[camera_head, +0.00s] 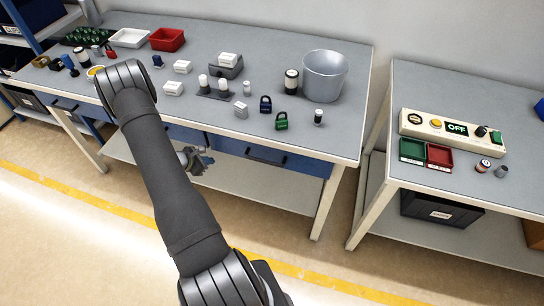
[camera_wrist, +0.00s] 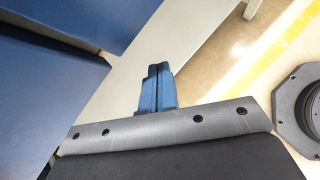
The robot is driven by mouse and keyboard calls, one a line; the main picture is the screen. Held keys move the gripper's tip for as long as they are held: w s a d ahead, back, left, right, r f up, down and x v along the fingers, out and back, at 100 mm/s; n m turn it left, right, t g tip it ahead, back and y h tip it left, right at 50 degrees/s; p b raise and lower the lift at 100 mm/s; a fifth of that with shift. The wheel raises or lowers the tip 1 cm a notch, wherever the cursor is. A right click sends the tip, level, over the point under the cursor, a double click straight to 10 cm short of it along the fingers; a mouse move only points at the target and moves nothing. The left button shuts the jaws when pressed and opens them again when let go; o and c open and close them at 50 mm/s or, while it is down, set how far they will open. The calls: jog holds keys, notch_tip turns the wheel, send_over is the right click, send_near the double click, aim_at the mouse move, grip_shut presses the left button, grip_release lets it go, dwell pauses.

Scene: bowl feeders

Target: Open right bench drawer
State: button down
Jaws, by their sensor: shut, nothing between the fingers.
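The right bench drawer has a blue front (camera_head: 300,163) with a dark bar handle (camera_head: 264,160), under the right part of the long grey bench. It looks about flush with the bench; I cannot tell whether it stands slightly out. My gripper (camera_head: 208,160) is in front of the bench, left of that handle and apart from it. In the wrist view its blue fingers (camera_wrist: 157,82) are together with nothing between them. Blue panels (camera_wrist: 45,85) fill the left of that view; no handle shows there.
The long bench top (camera_head: 300,130) carries padlocks, small parts and a large metal pot (camera_head: 324,76). Another blue drawer (camera_head: 68,103) is at the left, and one is partly behind my arm. A second bench (camera_head: 440,90) stands at the right. The floor in front is clear.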

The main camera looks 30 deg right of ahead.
jog(key=s+d+r+m+g+y, duration=0.15)
jog(key=s+r+m+y, duration=0.25)
jog(key=s+m+y, duration=0.55)
jog(key=s+d+r+m+t+h, duration=0.6)
jog(key=s+d+r+m, duration=0.75)
jog(key=m, duration=0.55)
jog(key=g, duration=0.2)
send_near(276, 157)
jog(key=shift+n+t+h, duration=0.25)
jog(key=shift+h, duration=0.1)
jog(key=shift+s+a+f+x, duration=0.1)
jog(key=shift+x, duration=0.75)
jog(key=shift+s+a+f+x, duration=0.1)
jog(key=shift+x, duration=0.7)
jog(key=shift+a+f+x, duration=0.1)
jog(key=shift+x, duration=0.75)
jog(key=s+a, duration=1.3)
jog(key=shift+s+a, duration=0.25)
jog(key=shift+s, duration=0.05)
